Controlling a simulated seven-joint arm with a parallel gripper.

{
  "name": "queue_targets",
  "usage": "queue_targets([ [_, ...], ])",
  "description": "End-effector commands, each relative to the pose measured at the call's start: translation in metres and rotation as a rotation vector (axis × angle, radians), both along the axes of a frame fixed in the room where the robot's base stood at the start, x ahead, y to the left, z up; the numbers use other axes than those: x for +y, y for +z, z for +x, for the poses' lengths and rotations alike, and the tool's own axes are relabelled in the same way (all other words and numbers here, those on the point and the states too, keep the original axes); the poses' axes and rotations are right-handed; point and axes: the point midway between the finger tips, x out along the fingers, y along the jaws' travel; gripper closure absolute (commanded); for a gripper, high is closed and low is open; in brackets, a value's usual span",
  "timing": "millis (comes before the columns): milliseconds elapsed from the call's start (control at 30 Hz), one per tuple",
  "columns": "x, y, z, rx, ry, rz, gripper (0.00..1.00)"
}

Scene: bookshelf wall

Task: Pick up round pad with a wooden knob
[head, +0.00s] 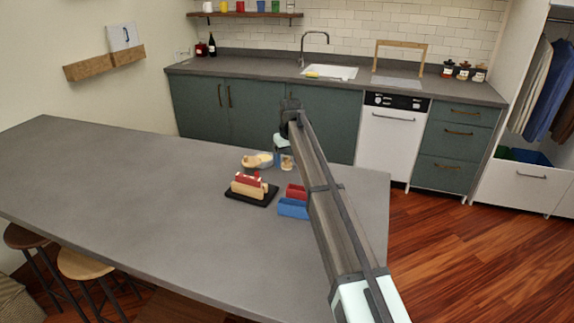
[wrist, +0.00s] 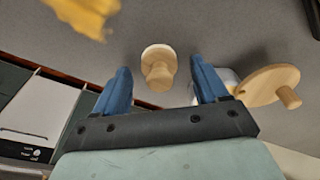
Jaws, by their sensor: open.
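A round pad with a wooden knob (wrist: 158,68) sits on the grey counter, seen from above in the wrist view. Its base is pale and round, and the knob points toward the camera. It appears to be the small light-coloured piece (head: 287,162) just below my gripper in the head view. My gripper (wrist: 160,80) is open, with one blue finger on each side of the knob in the picture. Nothing is held between the fingers. I cannot tell how much height separates the fingertips and the knob. In the head view my gripper (head: 282,146) hangs over the counter's far edge.
A wooden disc with a peg (wrist: 268,86) lies close on the right, by a whitish piece. A ragged yellow object (wrist: 85,15) is at the upper left. A black tray (head: 262,199) with red and tan pieces and a blue box (head: 292,208) stand nearer. The counter's left is clear.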

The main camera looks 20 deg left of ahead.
Motion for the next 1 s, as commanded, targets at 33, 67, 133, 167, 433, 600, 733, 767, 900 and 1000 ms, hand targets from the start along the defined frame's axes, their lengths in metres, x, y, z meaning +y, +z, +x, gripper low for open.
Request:
queue_targets([
  [33, 0.0000, 0.0003, 0.0000, 0.000, 0.000, 0.000, 0.27],
  [67, 0.0000, 0.0003, 0.0000, 0.000, 0.000, 0.000, 0.27],
  [133, -0.0001, 0.0004, 0.0000, 0.000, 0.000, 0.000, 0.32],
  [167, -0.0001, 0.0005, -0.0001, 0.000, 0.000, 0.000, 0.35],
  [433, -0.0002, 0.0007, -0.0001, 0.000, 0.000, 0.000, 0.61],
  [600, -0.0001, 0.0007, 0.0000, 0.000, 0.000, 0.000, 0.77],
  [733, -0.0002, 0.0008, 0.0000, 0.000, 0.000, 0.000, 0.87],
  [767, -0.0002, 0.0008, 0.0000, 0.000, 0.000, 0.000, 0.87],
  [900, -0.0002, 0.0009, 0.0000, 0.000, 0.000, 0.000, 0.87],
  [1000, -0.0001, 0.0045, 0.0002, 0.000, 0.000, 0.000, 0.87],
])
